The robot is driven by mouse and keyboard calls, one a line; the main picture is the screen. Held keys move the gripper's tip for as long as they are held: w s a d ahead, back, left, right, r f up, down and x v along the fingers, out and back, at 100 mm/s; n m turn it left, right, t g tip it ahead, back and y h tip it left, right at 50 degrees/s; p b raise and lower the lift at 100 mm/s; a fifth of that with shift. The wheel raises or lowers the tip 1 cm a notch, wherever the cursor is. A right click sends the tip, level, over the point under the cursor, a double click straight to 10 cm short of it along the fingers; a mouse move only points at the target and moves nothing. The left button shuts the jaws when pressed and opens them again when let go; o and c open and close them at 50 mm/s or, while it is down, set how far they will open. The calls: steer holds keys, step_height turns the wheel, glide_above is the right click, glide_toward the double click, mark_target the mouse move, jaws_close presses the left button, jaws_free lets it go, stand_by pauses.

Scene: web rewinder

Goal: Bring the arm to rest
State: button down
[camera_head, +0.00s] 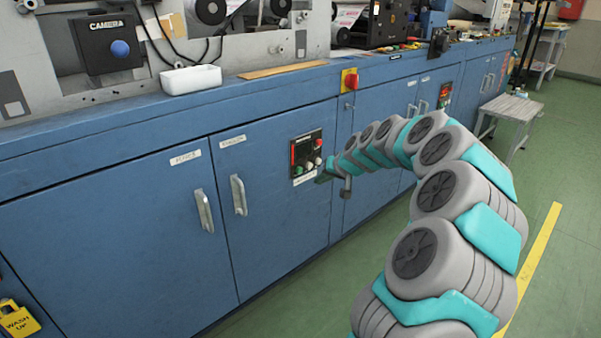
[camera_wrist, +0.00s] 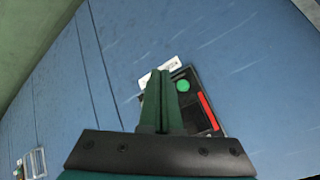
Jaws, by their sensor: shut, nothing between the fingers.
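My arm, grey and teal, reaches across the head view from the lower right to the blue cabinet front. My gripper (camera_head: 322,178) is at the control panel (camera_head: 306,154) on the cabinet, near its lower right corner. In the wrist view my gripper (camera_wrist: 161,75) shows two dark green fingers pressed together with nothing between them. The fingers cover part of the panel (camera_wrist: 201,121). A green button (camera_wrist: 183,86) and a red strip (camera_wrist: 208,111) show just to the right of the fingers. I cannot tell whether the fingertips touch the panel.
The blue cabinet (camera_head: 110,230) runs along the left with door handles (camera_head: 239,195) standing out. A white tray (camera_head: 190,79) and machine parts sit on top. A small grey table (camera_head: 511,108) stands at the back right. Green floor (camera_head: 310,300) lies open in front.

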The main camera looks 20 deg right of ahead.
stand_by(0.4)
steer(key=s+a+r+n+g+y+p, duration=0.1)
steer(key=s+a+r+n+g, duration=0.15)
steer(key=s+a, duration=0.75)
steer(key=s+a+r+n+g+y+p, duration=0.1)
steer(key=s+a+r+n+g, duration=0.15)
steer(key=s+a, duration=0.75)
steer(key=s+a+f+g+h+p, duration=0.1)
steer(key=s+g+h, duration=0.3)
steer(key=s, duration=2.6)
steer(key=shift+a+f+g, duration=0.2)
steer(key=shift+f+g, duration=0.25)
steer(key=shift+g, duration=0.25)
